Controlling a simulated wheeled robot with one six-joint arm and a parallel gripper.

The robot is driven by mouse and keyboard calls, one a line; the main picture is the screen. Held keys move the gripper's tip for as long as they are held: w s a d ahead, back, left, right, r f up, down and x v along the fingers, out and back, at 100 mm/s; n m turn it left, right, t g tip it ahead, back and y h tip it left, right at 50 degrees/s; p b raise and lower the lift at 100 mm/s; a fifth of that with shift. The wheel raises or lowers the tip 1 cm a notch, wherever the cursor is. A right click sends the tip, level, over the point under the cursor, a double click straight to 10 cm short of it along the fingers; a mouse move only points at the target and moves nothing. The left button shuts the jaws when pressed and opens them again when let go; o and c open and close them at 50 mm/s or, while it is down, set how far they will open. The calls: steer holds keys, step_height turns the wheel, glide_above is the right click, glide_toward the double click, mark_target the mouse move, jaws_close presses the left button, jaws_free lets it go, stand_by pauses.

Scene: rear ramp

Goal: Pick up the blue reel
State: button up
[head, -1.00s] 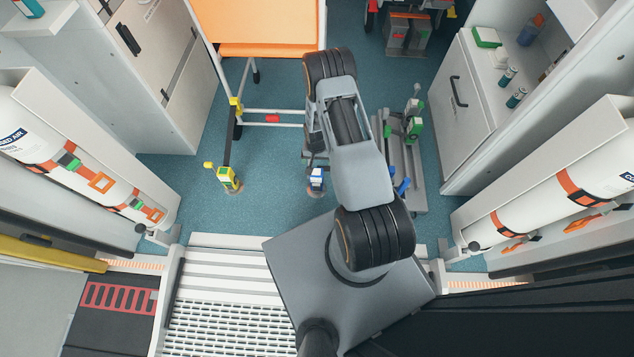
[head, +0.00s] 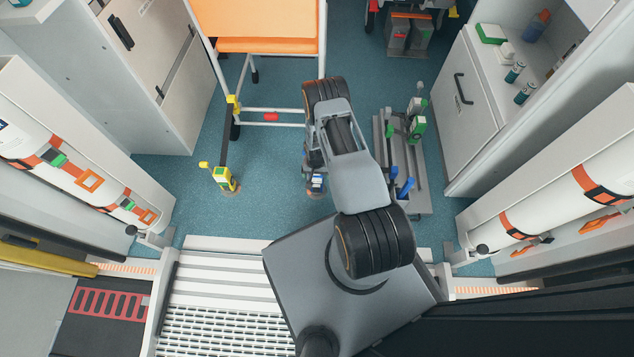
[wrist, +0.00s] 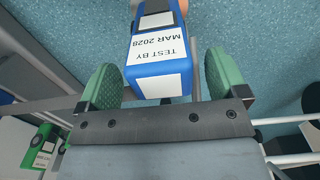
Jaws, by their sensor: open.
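The blue reel (head: 317,184) stands on the teal floor in the head view, partly hidden by my arm and gripper. In the wrist view the blue reel (wrist: 160,55) is a blue block with white labels, one reading "TEST BY MAR 2028". My gripper (wrist: 160,80) is open, with one green finger pad on each side of the reel. In the head view my gripper (head: 313,165) is right at the reel, mostly hidden under my wrist.
A yellow-green reel (head: 223,180) stands on the floor to the left. A grey rack (head: 417,180) with green and blue fittings stands to the right. An orange-topped stretcher (head: 265,45) is behind. Gas cylinders line both sides. Floor between the two reels is clear.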

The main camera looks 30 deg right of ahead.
steer(key=shift+f, duration=0.7)
jaws_close()
stand_by(0.3)
steer(key=shift+r, duration=0.1)
